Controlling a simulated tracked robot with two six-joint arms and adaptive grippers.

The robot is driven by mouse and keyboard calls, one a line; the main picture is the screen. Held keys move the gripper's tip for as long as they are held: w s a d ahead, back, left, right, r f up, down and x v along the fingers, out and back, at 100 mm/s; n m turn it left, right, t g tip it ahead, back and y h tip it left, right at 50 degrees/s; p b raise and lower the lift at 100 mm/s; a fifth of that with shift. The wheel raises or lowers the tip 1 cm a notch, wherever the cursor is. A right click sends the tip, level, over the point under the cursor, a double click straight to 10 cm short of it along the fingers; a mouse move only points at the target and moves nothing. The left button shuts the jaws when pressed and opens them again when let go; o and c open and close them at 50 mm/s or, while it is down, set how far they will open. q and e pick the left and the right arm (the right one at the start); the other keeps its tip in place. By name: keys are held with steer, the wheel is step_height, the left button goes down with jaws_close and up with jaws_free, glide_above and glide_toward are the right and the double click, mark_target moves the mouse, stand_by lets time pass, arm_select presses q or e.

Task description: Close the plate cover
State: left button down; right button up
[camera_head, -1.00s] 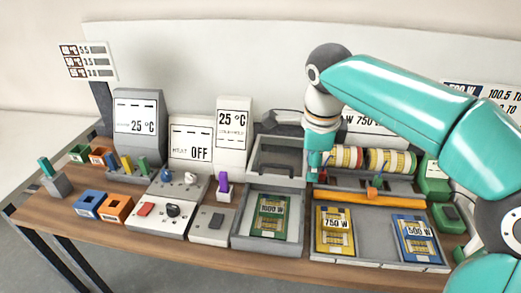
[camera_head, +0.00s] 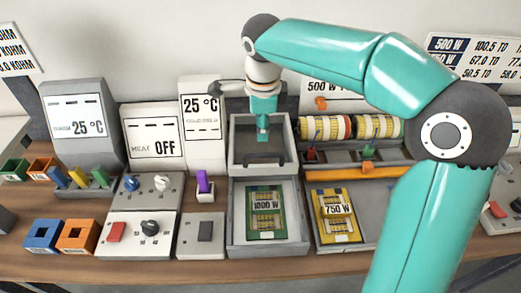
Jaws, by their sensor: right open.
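The plate cover (camera_head: 236,150) is a grey framed lid. It stands raised at the back of the grey plate box (camera_head: 235,222). A green 1000 W mesh card (camera_head: 265,213) lies inside the open box. My right gripper (camera_head: 263,136) points down in front of the cover's upper middle and hides part of it. It is open, and nothing shows between its fingers. I cannot tell whether it touches the cover. My left gripper is not in view.
A tray (camera_head: 376,229) with a yellow 750 W card (camera_head: 337,211) is right of the box. Behind it are striped rolls (camera_head: 326,128) and an orange bar (camera_head: 355,172). A grey switch block (camera_head: 202,232) is left of the box. My right arm covers the right side.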

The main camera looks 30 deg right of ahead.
mark_target(262, 154)
steer(key=f, duration=0.3)
steer(key=w+f, duration=0.1)
steer(key=f, duration=0.3)
steer(key=d+f+p, duration=0.1)
steer(key=f, duration=0.3)
steer(key=shift+w+d+f, duration=0.1)
steer(key=shift+w+f, duration=0.05)
steer(key=shift+w, duration=0.1)
jaws_close()
